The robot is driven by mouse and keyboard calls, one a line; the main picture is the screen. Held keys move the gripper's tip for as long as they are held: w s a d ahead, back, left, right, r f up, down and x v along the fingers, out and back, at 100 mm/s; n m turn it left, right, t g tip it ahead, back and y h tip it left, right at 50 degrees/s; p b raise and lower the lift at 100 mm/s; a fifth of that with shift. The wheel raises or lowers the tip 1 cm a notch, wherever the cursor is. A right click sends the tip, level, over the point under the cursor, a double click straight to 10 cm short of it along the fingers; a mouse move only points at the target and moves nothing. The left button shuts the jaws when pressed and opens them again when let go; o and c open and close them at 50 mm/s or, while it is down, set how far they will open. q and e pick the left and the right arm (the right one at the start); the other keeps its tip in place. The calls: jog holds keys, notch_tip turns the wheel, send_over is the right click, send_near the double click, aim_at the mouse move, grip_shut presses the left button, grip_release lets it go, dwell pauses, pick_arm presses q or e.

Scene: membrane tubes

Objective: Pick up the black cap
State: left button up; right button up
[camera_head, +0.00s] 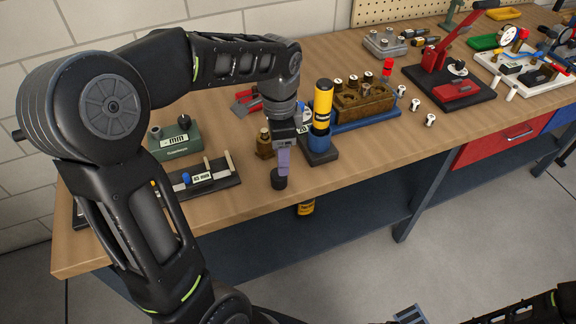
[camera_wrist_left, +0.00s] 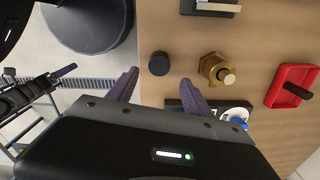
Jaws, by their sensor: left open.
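The black cap (camera_head: 279,181) is a small dark round piece on the wooden bench near its front edge. In the left wrist view the black cap (camera_wrist_left: 158,64) lies just beyond the fingertips, roughly centred between them. My left gripper (camera_head: 283,163) is right above the cap in the head view, pointing down. In the left wrist view my left gripper (camera_wrist_left: 159,84) has its two purple fingers apart with nothing between them. In that view, part of my right gripper (camera_wrist_left: 62,72) shows at the left edge, away from the bench; its opening is unclear.
A brass fitting (camera_head: 264,147) stands close to the cap. A yellow cylinder (camera_head: 323,105) stands upright in a dark blue holder (camera_head: 322,157) to the right. A dark rack with a labelled gauge (camera_head: 204,178) lies left. Bench front right of the holder is mostly clear.

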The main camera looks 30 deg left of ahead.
aim_at(279, 179)
pick_arm(q)
jog(key=shift+s, duration=0.2)
jog(key=shift+f, duration=1.3)
jog(key=shift+f+p, duration=0.6)
jog(key=shift+f, duration=2.05)
grip_shut()
